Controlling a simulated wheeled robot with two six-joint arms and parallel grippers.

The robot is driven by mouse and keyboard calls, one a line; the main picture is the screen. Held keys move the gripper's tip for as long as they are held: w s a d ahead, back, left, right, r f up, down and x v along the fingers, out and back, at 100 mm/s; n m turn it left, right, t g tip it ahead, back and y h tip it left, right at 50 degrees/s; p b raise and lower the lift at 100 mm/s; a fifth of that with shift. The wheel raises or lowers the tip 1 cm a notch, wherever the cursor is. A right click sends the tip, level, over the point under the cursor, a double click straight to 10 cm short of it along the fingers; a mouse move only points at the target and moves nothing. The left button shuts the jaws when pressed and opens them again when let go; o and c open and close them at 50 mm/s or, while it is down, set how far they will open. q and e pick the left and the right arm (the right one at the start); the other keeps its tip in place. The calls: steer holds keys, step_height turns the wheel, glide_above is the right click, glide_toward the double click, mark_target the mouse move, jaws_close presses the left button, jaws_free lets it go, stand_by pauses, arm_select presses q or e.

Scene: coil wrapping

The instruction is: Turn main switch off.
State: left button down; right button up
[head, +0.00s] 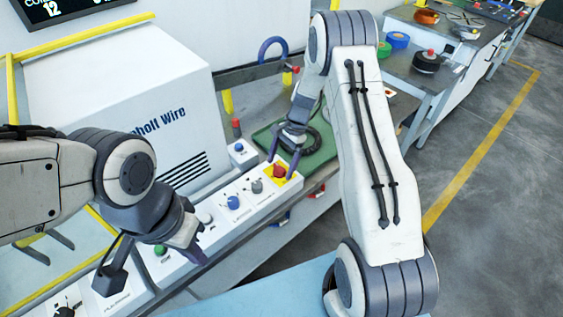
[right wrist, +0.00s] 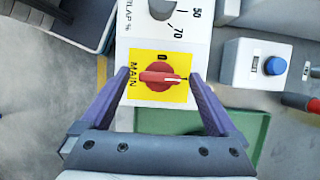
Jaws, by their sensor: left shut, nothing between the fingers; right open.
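The main switch is a red rotary knob (head: 279,170) on a yellow plate at the right end of the white control panel. In the right wrist view the knob (right wrist: 163,78) lies with its white mark pointing right, towards the "I", and "0" is at the top of the plate. My right gripper (right wrist: 163,88) is open, with one finger on each side of the yellow plate and the knob between them. I cannot tell how far above it the fingers are. My left gripper (head: 189,260) is shut and empty near the green button (head: 160,249).
A grey knob (head: 257,186) and a blue knob (head: 233,202) sit left of the main switch. A small box with a blue button (right wrist: 275,66) stands beside the panel. A green mat (head: 322,160) lies behind, and the white machine housing (head: 110,80) stands at the left.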

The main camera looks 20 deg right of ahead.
steer(key=c, duration=1.4)
steer(key=n, duration=0.2)
steer(key=n+g+h, duration=0.1)
steer(key=n, duration=0.1)
steer(key=shift+w+a+n, duration=0.1)
steer(key=shift+w+n, duration=0.1)
steer(key=shift+n, duration=0.2)
steer(key=n+g+h, duration=0.1)
steer(key=n, duration=0.3)
steer(key=shift+w+a+n, duration=0.1)
steer(key=shift+n, duration=0.2)
steer(key=n+h, duration=0.2)
steer(key=n, duration=0.2)
steer(key=shift+a+r+n+g, duration=0.1)
steer(key=shift+n+g, duration=0.2)
steer(key=shift+g, duration=0.1)
steer(key=shift+a+n+h, duration=0.1)
steer(key=shift+n+h, duration=0.7)
steer(key=shift+n, duration=1.1)
